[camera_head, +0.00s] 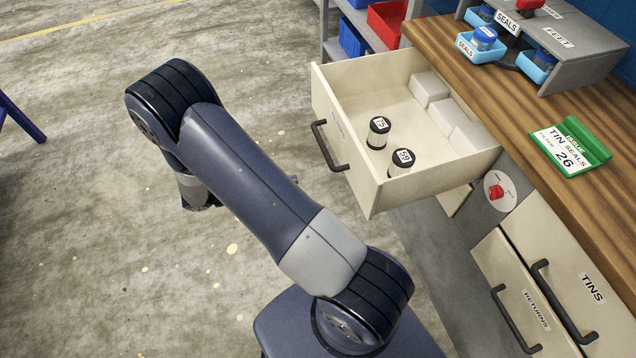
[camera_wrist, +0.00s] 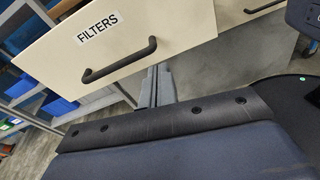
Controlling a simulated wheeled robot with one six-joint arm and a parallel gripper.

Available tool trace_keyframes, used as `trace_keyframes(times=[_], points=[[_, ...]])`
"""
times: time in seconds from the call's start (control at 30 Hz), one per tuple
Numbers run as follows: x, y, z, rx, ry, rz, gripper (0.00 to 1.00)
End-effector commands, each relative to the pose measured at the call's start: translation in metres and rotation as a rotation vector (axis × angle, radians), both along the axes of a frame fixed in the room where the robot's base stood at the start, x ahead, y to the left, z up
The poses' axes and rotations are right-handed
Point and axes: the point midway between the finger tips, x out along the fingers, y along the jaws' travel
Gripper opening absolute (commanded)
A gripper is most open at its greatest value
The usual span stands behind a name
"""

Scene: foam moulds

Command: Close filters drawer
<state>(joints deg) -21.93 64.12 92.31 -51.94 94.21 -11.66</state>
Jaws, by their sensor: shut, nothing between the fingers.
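The filters drawer (camera_head: 352,165) stands pulled well out from the cabinet in the head view. It holds two cylinders with black tops, marked 75 (camera_head: 377,134) and 59 (camera_head: 402,163), and several pale blocks. Its dark handle (camera_head: 325,147) is on the front panel. In the wrist view the panel (camera_wrist: 190,28), labelled FILTERS, and its handle (camera_wrist: 120,64) are close. My gripper (camera_wrist: 158,70) shows there as two fingers together, shut and empty, by the panel's lower edge. I cannot tell whether they touch it. In the head view my arm hides most of the gripper.
Closed drawers labelled RETURNS (camera_head: 520,298) and TINS (camera_head: 570,280) are below the wooden worktop (camera_head: 480,75). A green-framed sign (camera_head: 572,147) lies on top. Shelves with blue and red bins (camera_head: 385,22) stand behind the drawer.

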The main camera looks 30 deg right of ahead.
Motion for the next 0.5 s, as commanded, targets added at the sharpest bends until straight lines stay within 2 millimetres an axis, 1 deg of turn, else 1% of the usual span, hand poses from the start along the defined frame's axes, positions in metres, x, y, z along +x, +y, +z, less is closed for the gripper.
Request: trace_keyframes(times=[0.03,0.1,0.2,0.33,0.47,0.5], points=[[-0.008,-0.005,-0.009,-0.053,0.062,0.013,0.0],[-0.014,-0.009,-0.01,-0.104,0.12,0.028,0.0],[-0.018,-0.013,-0.01,-0.14,0.16,0.038,0.0],[-0.021,-0.023,-0.008,-0.148,0.169,0.037,0.0],[-0.027,-0.044,-0.007,-0.147,0.169,0.034,0.0],[-0.029,-0.052,-0.007,-0.146,0.169,0.034,0.0]])
